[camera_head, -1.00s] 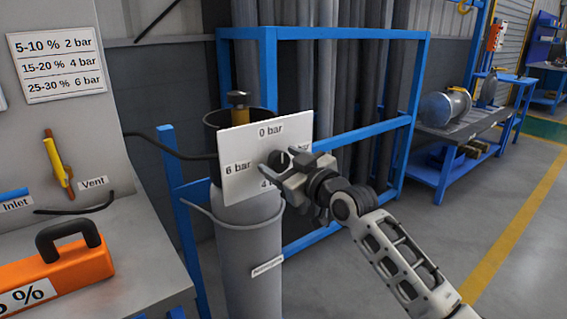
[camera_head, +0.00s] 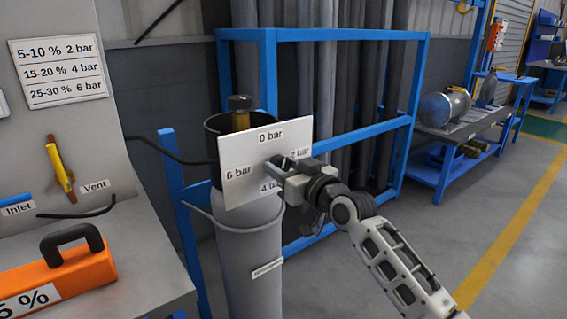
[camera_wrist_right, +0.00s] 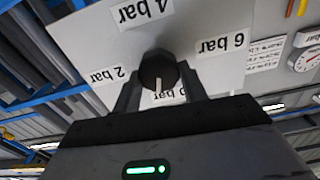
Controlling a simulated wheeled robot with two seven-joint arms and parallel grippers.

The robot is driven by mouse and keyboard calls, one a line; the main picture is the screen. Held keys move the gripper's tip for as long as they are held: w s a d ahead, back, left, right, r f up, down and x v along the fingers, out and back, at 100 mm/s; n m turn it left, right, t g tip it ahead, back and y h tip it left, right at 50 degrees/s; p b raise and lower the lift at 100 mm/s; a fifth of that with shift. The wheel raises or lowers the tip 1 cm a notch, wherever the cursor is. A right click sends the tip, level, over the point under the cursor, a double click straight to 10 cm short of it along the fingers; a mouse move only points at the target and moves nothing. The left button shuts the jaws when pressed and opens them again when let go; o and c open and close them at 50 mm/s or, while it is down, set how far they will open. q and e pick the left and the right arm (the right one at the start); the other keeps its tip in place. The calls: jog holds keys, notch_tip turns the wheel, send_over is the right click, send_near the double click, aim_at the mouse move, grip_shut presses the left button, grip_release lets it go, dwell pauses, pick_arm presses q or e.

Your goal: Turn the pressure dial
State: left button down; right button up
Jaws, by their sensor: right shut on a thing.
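The pressure dial is a round black knob (camera_wrist_right: 158,72) with a white mark, on a white panel (camera_head: 237,154) labelled 0, 2, 4 and 6 bar. In the wrist view the mark points toward the partly hidden 0 bar label. My right gripper (camera_wrist_right: 161,88) is shut on the knob, one finger on each side. In the head view the right gripper (camera_head: 286,166) reaches the panel from the right and hides most of the knob and part of the 2 bar label. My left gripper is not in view.
The panel is in front of a grey cylinder (camera_head: 248,240) beside a blue frame (camera_head: 330,36). At left, an orange case (camera_head: 60,272) is on a bench (camera_head: 150,262) below a pressure chart (camera_head: 60,70). Floor at right is open.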

jog(key=shift+m+p, duration=0.3)
jog(key=shift+m, duration=0.7)
jog(key=m, duration=0.2)
jog(key=shift+m+p, duration=0.4)
jog(key=shift+m, duration=0.5)
jog(key=shift+f+m+p, duration=0.1)
jog(key=shift+m+p, duration=0.3)
jog(key=shift+m, duration=0.5)
jog(key=m, duration=0.2)
jog(key=shift+w+d+m+p, duration=0.1)
jog(key=shift+m+p, duration=0.2)
jog(key=shift+p, duration=0.1)
jog(key=shift+f+m+p, duration=0.15)
jog(key=shift+m+p, duration=0.15)
jog(key=shift+m, duration=0.8)
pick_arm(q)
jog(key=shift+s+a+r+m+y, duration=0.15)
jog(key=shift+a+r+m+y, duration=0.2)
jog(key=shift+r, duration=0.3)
pick_arm(e)
jog(key=shift+m, duration=0.8)
pick_arm(q)
jog(key=shift+p, duration=0.3)
